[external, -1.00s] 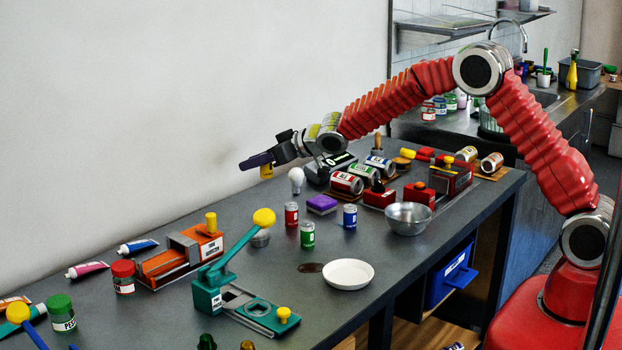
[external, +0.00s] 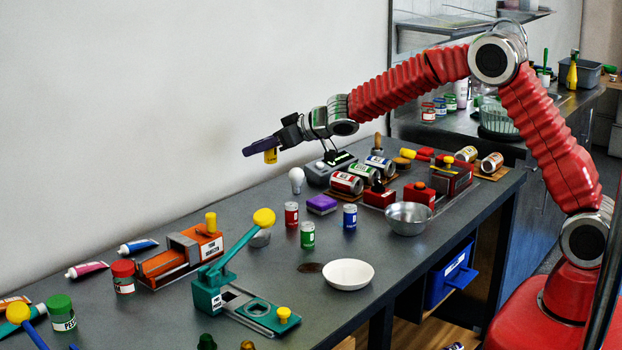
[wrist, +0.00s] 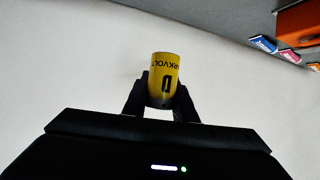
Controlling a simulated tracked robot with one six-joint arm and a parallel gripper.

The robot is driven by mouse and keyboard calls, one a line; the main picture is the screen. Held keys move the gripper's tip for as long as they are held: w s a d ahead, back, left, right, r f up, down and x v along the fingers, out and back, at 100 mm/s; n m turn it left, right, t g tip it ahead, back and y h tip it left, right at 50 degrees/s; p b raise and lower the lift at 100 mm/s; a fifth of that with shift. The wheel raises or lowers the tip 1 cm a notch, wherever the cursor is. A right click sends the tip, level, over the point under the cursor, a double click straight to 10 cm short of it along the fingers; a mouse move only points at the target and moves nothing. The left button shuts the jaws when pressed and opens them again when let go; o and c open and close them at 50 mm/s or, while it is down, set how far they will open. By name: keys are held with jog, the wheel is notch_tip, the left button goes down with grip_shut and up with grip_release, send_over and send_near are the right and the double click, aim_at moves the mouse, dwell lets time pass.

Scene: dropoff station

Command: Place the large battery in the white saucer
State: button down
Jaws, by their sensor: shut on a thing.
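My gripper (external: 262,150) is shut on the large battery (external: 270,156), a yellow cylinder marked with a D. The battery also shows between the two fingers in the wrist view (wrist: 164,80). My gripper holds it in the air above the back of the table, near the wall. The white saucer (external: 348,274) sits empty near the table's front edge, lower and to the right of my gripper in the external view.
A teal press (external: 240,300) with a yellow knob stands left of the saucer. Red, green and blue cans (external: 308,235) stand behind it. A metal bowl (external: 408,218) stands to its right. A light bulb (external: 296,180) stands upright below my gripper. A dark spot (external: 310,267) lies beside the saucer.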

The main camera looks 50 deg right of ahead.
jog(key=s+a+r+n+y, duration=0.2)
jog(key=s+a, duration=0.1)
jog(key=s, duration=0.2)
jog(key=n+g+y, duration=0.8)
jog(key=n+g, duration=0.2)
jog(key=n, duration=0.1)
send_over(336, 267)
jog(key=s+a, duration=0.4)
jog(key=a, duration=0.1)
notch_tip(336, 267, down, 6)
jog(key=shift+w+d+r, duration=0.1)
jog(key=shift+w, duration=0.15)
jog(key=shift+f, duration=2.95)
jog(key=shift+f, duration=2.05)
